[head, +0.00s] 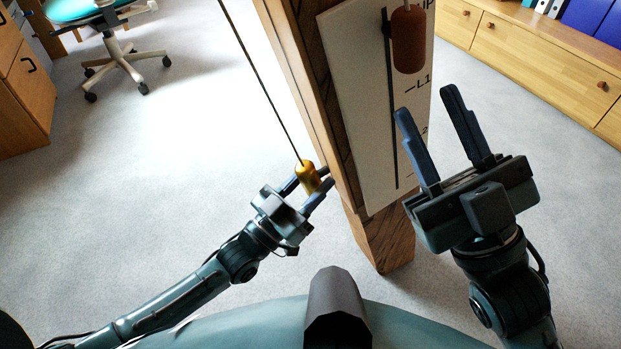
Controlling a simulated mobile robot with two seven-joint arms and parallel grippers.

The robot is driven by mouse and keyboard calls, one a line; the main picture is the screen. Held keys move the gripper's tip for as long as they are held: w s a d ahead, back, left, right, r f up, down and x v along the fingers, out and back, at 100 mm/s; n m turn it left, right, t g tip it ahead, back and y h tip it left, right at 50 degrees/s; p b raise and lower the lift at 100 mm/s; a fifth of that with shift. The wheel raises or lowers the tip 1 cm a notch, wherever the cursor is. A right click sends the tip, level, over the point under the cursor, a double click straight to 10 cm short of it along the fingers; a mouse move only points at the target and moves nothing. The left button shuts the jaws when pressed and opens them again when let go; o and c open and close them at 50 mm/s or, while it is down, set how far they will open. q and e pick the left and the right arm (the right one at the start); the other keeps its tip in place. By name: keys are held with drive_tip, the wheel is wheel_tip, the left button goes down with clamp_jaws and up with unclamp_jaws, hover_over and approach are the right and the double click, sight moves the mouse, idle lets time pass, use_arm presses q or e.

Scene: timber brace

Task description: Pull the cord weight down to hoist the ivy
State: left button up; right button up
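The cord weight (307,178) is a small golden-yellow cylinder. It hangs at the lower end of a thin dark cord (262,84) that runs up out of view at the top left. My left gripper (329,176) has its two fingers on either side of the weight, just left of the timber post (381,242). Whether the fingers press on the weight or stand slightly apart from it is unclear. My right gripper (427,98) is open and empty, with its fingers pointing up, right of the post. The ivy is not in view.
A white board (358,110) on the post has a dark vertical slot, marks including "L1", and a reddish-brown handle (408,40) near its top. Wooden cabinets (545,60) stand at the back right. An office chair (118,62) stands at the back left. The grey floor between is clear.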

use_arm(q)
drive_tip(key=shift+a, duration=0.1)
drive_tip(key=shift+s+a, duration=0.25)
drive_tip(key=shift+s, duration=0.05)
drive_tip(key=p+v, duration=0.3)
drive_tip(key=v, duration=0.8)
drive_tip(key=shift+f, duration=0.2)
use_arm(e)
drive_tip(key=f+m+h, duration=0.2)
drive_tip(key=m+h, duration=0.1)
drive_tip(key=f+m+h, duration=0.1)
drive_tip(key=shift+w+a+f+m+h, duration=0.2)
drive_tip(key=shift+w+f+m+h, duration=0.1)
drive_tip(key=shift+f, duration=0.1)
